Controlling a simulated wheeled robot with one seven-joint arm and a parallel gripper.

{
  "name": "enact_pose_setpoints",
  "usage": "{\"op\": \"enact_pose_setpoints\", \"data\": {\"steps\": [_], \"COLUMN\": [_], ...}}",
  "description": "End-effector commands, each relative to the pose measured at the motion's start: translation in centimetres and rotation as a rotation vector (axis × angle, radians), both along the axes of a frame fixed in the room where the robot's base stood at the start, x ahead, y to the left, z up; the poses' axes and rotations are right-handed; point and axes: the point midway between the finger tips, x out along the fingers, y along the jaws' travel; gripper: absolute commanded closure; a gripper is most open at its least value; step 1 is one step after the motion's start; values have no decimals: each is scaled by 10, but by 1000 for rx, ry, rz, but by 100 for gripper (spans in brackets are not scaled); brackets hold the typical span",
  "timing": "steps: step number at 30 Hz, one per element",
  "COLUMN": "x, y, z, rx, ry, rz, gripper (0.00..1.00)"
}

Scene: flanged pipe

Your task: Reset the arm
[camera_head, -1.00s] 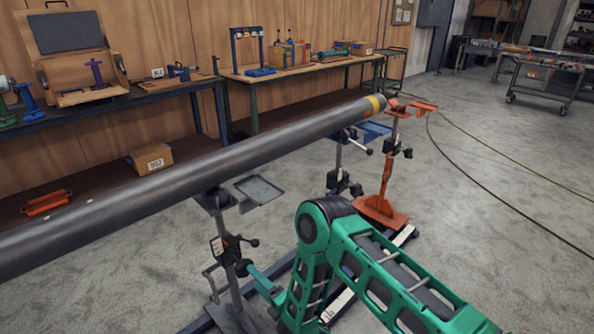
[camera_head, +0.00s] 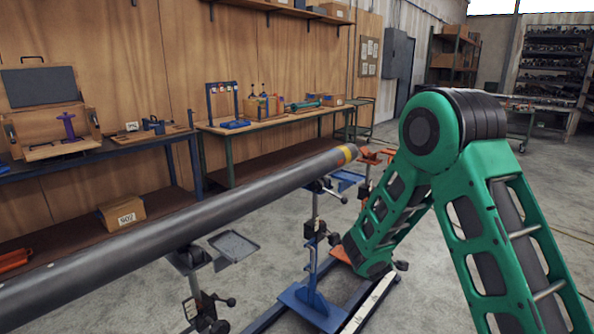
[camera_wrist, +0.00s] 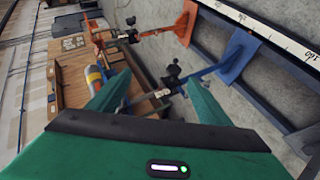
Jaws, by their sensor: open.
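My green arm (camera_head: 425,175) is bent at a raised elbow on the right of the head view, in front of the far pipe stands. My gripper does not show clearly there. In the wrist view my gripper (camera_wrist: 160,76) is open, its two green fingers apart, and I see nothing held between them. A blue stand and its clamp parts show behind the fingers. The long grey pipe (camera_head: 200,222) lies across stands to the left of my arm, with a yellow band at its far end. A yellow-banded piece, seemingly that end (camera_wrist: 93,76), shows beside the left finger.
A small grey tray (camera_head: 233,246) sticks out by the nearer stand. Workbenches (camera_head: 275,123) line the wooden wall. Open floor lies behind my arm.

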Motion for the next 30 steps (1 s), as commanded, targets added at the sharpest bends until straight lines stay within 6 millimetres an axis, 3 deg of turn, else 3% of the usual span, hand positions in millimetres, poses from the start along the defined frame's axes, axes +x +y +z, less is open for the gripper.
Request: {"op": "enact_pose_setpoints", "data": {"steps": [1, 6, 11, 15, 22, 30], "x": [-8, -52, -109, -168, -276, -406], "y": [-27, -102, -159, -195, -225, -217], "z": [16, 47, 70, 87, 109, 127], "rx": [34, 155, 280, 396, 596, 830], "ry": [18, 109, 187, 255, 369, 514], "rz": [-71, -298, -509, -686, -956, -1231], "gripper": [28, 28, 28, 28, 28, 28]}}
